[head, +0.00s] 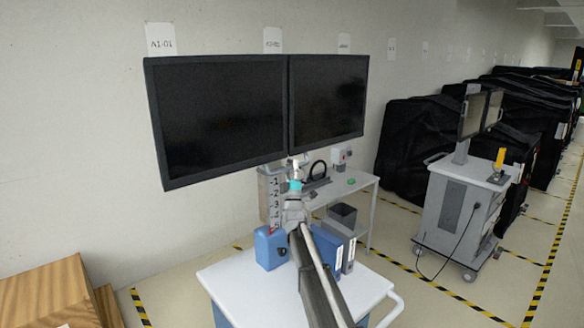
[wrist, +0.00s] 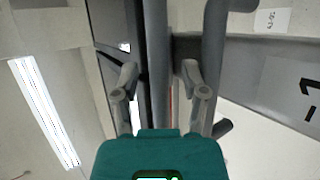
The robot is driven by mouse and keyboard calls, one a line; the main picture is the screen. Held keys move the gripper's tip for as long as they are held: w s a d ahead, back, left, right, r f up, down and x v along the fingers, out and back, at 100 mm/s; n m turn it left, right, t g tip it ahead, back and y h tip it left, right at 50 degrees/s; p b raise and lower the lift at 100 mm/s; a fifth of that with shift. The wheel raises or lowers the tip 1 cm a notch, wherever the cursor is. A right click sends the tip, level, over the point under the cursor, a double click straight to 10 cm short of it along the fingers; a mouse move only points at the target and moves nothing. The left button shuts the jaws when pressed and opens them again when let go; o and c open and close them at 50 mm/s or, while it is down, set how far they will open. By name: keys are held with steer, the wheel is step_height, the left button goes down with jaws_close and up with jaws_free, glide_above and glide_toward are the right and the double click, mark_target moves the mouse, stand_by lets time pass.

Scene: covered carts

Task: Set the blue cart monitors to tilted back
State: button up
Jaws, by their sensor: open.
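The cart (head: 235,282) with a white top and blue parts below stands in front of me in the head view. It carries a left black monitor (head: 222,118) and a right black monitor (head: 328,98), side by side; their exact tilt is hard to read. A grey post (head: 273,208) with numbered marks stands below them. My gripper (head: 295,166) is raised just under the inner lower corners of the monitors. In the wrist view my gripper (wrist: 160,75) is open, its fingers on either side of a dark edge and a grey tube. Contact cannot be told.
A blue box (head: 270,248) and blue binders (head: 338,247) are on the white top. A grey side table (head: 350,184) stands behind. Another cart (head: 458,205) with screens is at the right, before black-covered carts (head: 415,140). Wooden boxes (head: 50,295) are at lower left.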

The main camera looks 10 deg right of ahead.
jaws_close()
steer(key=shift+s, duration=0.1)
steer(key=s+d+r+n+g+y+p, duration=0.1)
steer(key=s+d+r+n+y+p, duration=0.1)
steer(key=s+p, duration=0.3)
steer(key=shift+s+d+r+n+g+y, duration=0.2)
steer(key=shift+d+r+n+g+y, duration=0.15)
steer(key=shift+d+n+y, duration=0.3)
jaws_free()
steer(key=shift+s, duration=0.1)
